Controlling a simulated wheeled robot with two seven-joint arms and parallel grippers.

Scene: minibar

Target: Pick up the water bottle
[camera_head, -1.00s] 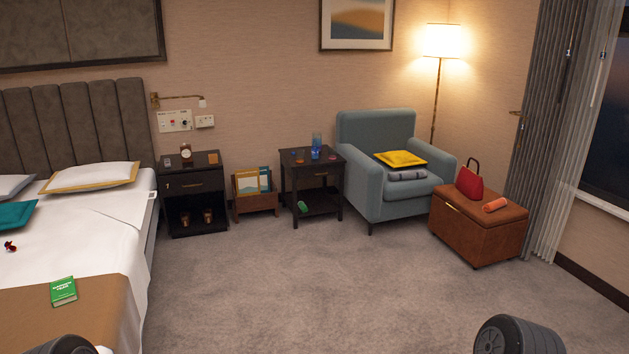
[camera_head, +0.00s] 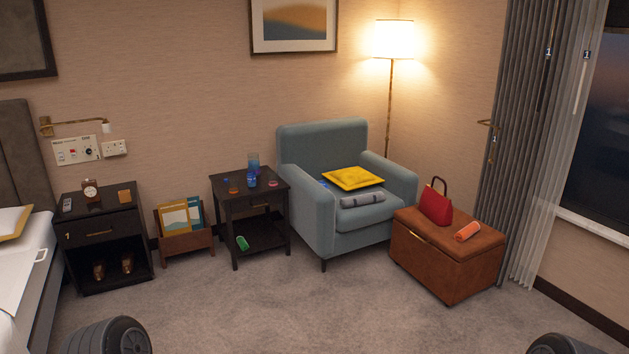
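A tall translucent blue vessel (camera_head: 254,161) stands upright at the back of the small black side table (camera_head: 228,187); it may be the water bottle, but it is too small to tell. A smaller dark blue item (camera_head: 252,179) stands in front of it. A green cylinder (camera_head: 242,243) lies on the table's lower shelf, and an orange cylinder (camera_head: 467,231) lies on the brown ottoman (camera_head: 440,262). Only dark rounded parts of my arms show at the bottom edge. Neither gripper is in view.
The bed is at the far left. The carpet (camera_head: 330,310) in front is clear.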

